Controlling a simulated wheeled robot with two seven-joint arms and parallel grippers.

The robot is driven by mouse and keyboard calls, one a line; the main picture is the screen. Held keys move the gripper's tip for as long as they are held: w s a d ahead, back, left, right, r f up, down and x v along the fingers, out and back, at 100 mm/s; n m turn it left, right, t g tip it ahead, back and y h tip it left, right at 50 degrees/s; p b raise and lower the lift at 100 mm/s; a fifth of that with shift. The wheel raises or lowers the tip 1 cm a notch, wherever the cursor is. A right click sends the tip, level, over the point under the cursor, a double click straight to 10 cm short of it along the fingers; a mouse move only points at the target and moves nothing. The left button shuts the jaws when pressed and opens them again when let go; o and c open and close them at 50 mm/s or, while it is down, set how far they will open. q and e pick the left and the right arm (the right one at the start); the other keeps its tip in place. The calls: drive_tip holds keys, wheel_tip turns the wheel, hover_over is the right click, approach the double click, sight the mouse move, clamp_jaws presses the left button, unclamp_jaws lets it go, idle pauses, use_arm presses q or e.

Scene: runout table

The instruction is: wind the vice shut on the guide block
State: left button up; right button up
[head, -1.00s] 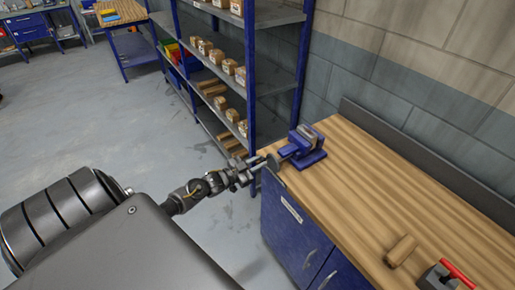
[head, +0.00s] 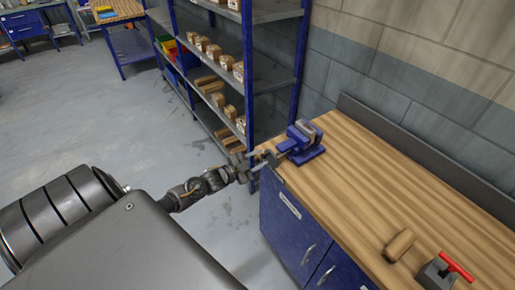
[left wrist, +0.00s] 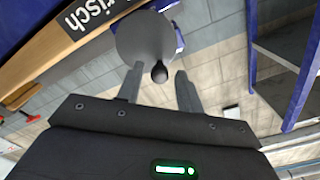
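The blue vice (head: 303,146) stands on the near left corner of the wooden bench. Grey metal shows at its jaws, but I cannot make out a guide block there. Its grey round handwheel (head: 269,158) faces my left gripper (head: 256,163). In the left wrist view the handwheel (left wrist: 146,38) is a flat disc with a dark knob (left wrist: 159,72). The knob lies between the tips of my left gripper (left wrist: 158,84), with gaps on both sides, so the fingers are open. I cannot tell how deep the knob sits. My right gripper is out of view.
The bench top (head: 365,185) is clear between the vice and a wooden piece (head: 399,245). A grey block with a red handle (head: 440,272) is beside that piece. A blue shelf unit (head: 248,80) with small boxes stands close behind the vice. Open floor lies left.

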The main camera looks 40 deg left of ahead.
use_arm(q)
drive_tip(key=p+v, duration=0.2)
drive_tip(key=v, duration=0.5)
idle(0.3)
drive_tip(key=shift+a+f, duration=0.1)
idle(0.4)
drive_tip(key=s+a+f+n+g+y, duration=0.2)
drive_tip(key=a+f, duration=0.1)
drive_tip(key=f, duration=0.5)
drive_tip(key=s+a+f+n+g+y, duration=0.2)
drive_tip(key=s+f+y, duration=0.1)
drive_tip(key=f, duration=0.5)
drive_tip(key=s+d+f+n+g+y+b, duration=0.1)
drive_tip(key=s+f+g+b, duration=0.15)
drive_tip(key=s+f, duration=0.5)
drive_tip(key=s+f+n+g+b, duration=0.1)
drive_tip(key=s+f+g+b, duration=0.2)
drive_tip(key=f, duration=0.7)
drive_tip(key=s+d+f+n+g+b, duration=0.1)
drive_tip(key=s+d+f+g+b, duration=0.2)
drive_tip(key=s+d+f, duration=0.7)
drive_tip(key=s+d+f+n+g+b, duration=0.1)
drive_tip(key=s+d+f+g+b, duration=0.2)
drive_tip(key=s+d+f, duration=0.7)
drive_tip(key=s+f+b, duration=0.1)
drive_tip(key=s, duration=0.5)
drive_tip(key=shift+s+f+n+g+h, duration=0.15)
drive_tip(key=shift+s+n+g+h, duration=0.15)
drive_tip(key=shift+g+h, duration=0.1)
